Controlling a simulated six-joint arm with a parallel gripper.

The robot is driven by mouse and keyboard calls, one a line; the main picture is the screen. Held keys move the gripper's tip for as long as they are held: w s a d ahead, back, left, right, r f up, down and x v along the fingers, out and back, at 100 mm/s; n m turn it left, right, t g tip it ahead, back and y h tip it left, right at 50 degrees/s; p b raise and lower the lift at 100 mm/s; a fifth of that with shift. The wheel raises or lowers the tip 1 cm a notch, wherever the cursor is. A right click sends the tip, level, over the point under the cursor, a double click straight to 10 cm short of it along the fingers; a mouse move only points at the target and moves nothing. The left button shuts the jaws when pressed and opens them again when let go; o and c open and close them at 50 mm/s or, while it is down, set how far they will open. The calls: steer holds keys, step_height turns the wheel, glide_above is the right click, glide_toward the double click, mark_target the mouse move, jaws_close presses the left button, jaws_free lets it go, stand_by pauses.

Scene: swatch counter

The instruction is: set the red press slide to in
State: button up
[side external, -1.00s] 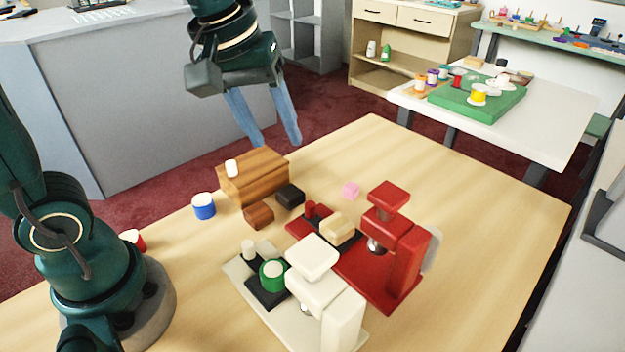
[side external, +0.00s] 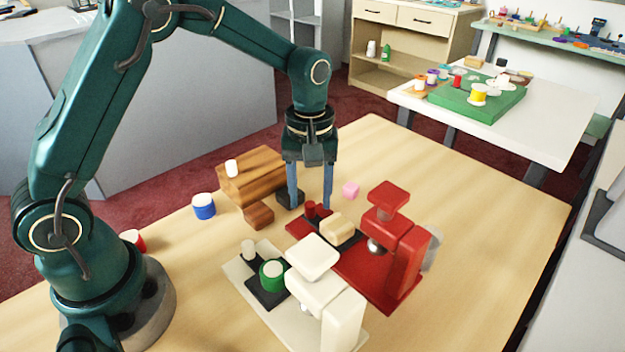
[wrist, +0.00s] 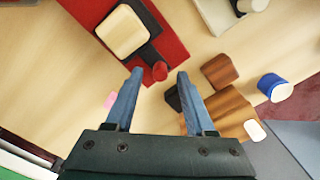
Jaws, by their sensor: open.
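The red press (side external: 405,262) stands on the table with its ram above the right part of its red base.
A white press (side external: 335,310) with a green spool (side external: 272,272) stands close in front. A wooden block (side external: 250,175), a brown piece (side external: 258,215) and a black piece (side external: 290,196) lie left of my fingers. A pink cube (side external: 351,189) lies behind. The table's right side is clear.

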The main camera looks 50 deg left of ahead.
steer(key=shift+f, duration=0.5)
jaws_close()
steer(key=shift+r, duration=0.1)
stand_by(1.0)
